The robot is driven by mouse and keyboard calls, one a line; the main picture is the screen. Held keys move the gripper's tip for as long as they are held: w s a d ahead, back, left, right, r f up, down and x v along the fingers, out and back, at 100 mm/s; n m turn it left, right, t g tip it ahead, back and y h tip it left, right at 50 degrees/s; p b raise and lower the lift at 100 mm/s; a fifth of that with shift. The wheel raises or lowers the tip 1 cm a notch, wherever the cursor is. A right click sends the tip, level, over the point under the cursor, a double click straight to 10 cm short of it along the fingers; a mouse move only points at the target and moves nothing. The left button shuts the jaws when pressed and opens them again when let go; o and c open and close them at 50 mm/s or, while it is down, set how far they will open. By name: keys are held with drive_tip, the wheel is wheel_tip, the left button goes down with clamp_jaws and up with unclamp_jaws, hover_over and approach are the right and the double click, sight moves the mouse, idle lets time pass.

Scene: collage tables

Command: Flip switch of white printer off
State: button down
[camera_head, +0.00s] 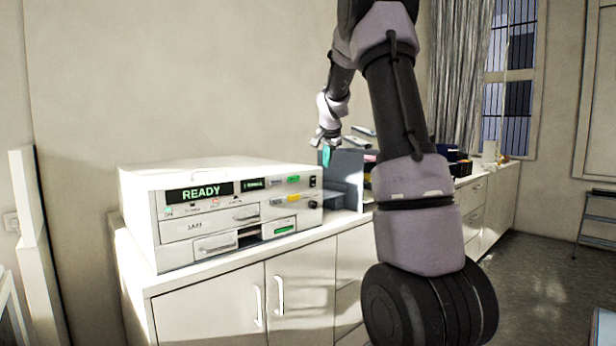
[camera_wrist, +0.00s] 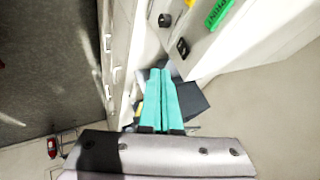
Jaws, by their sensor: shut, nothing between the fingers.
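The white printer (camera_head: 210,172) stands on the cabinet top, its lit display reading READY. A small black switch (camera_head: 313,181) sits at the upper right end of its front, above a round black knob (camera_head: 313,204). In the wrist view the printer (camera_wrist: 205,55) is at the upper right, with the switch (camera_wrist: 183,47) and the knob (camera_wrist: 165,19) on its front. My gripper (camera_head: 326,158) is beyond the printer's right end, above the cabinet top. Its teal fingers are together and empty. In the wrist view the fingertips (camera_wrist: 160,70) point toward the switch and appear apart from it.
A grey-blue box-like object (camera_head: 346,172) stands just right of the printer, and shows behind my fingers in the wrist view (camera_wrist: 192,100). Dark containers (camera_head: 452,160) stand farther along the white cabinets (camera_head: 215,305). The floor (camera_head: 535,265) at right is open.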

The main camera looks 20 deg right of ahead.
sight(316, 177)
drive_tip(key=shift+w, duration=0.1)
drive_tip(key=w+f, duration=0.7)
drive_tip(key=w, duration=0.2)
drive_tip(key=shift+w+d, duration=0.25)
drive_tip(key=shift+d, duration=0.1)
drive_tip(key=shift+w, duration=0.1)
drive_tip(key=shift+w+a, duration=0.15)
drive_tip(key=shift+w, duration=0.05)
drive_tip(key=shift+r, duration=0.15)
drive_tip(key=shift+r, duration=0.65)
